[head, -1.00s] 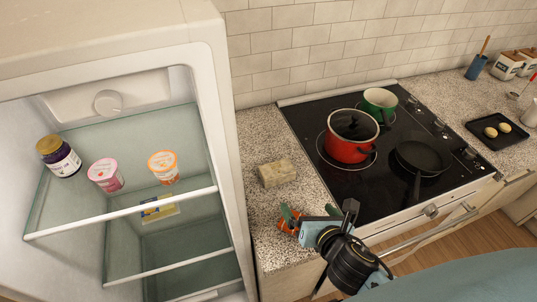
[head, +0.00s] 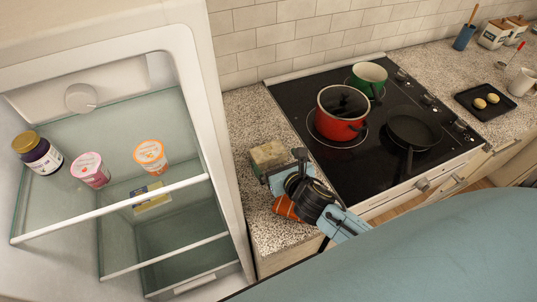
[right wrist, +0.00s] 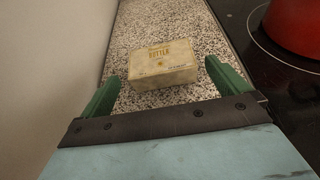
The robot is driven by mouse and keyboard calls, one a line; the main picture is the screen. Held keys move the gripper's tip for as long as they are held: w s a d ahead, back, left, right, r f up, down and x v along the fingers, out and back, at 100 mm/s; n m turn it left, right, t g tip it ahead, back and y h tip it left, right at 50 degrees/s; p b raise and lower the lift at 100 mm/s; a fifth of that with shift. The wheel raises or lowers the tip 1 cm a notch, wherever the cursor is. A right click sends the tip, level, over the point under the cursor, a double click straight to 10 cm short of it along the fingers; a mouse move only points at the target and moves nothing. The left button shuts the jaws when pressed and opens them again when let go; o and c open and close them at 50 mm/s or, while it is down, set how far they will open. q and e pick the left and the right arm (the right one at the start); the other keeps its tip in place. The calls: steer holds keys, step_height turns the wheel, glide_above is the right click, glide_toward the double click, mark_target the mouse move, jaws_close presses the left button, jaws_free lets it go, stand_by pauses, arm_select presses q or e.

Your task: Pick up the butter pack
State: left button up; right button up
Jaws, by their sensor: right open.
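The butter pack (head: 269,155) is a pale yellow block on the speckled counter between the fridge and the stove. It also shows in the right wrist view (right wrist: 163,65), lying flat with its label up. My right gripper (right wrist: 168,88) is open, with its green fingers apart at the left and right near sides of the pack. It does not hold the pack. In the head view my right gripper (head: 272,175) is just in front of the pack, and its wrist hides part of the counter. My left gripper is not in view.
The open fridge (head: 222,160) stands close on the left, with jars and cups on its shelf. The black stove (head: 345,170) with a red pot (head: 341,113) is close on the right. An orange item (head: 286,207) lies under my right wrist.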

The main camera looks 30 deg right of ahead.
mark_target(270, 154)
steer(key=shift+x, duration=1.9)
steer(key=c, duration=0.9)
steer(key=shift+o, duration=0.2)
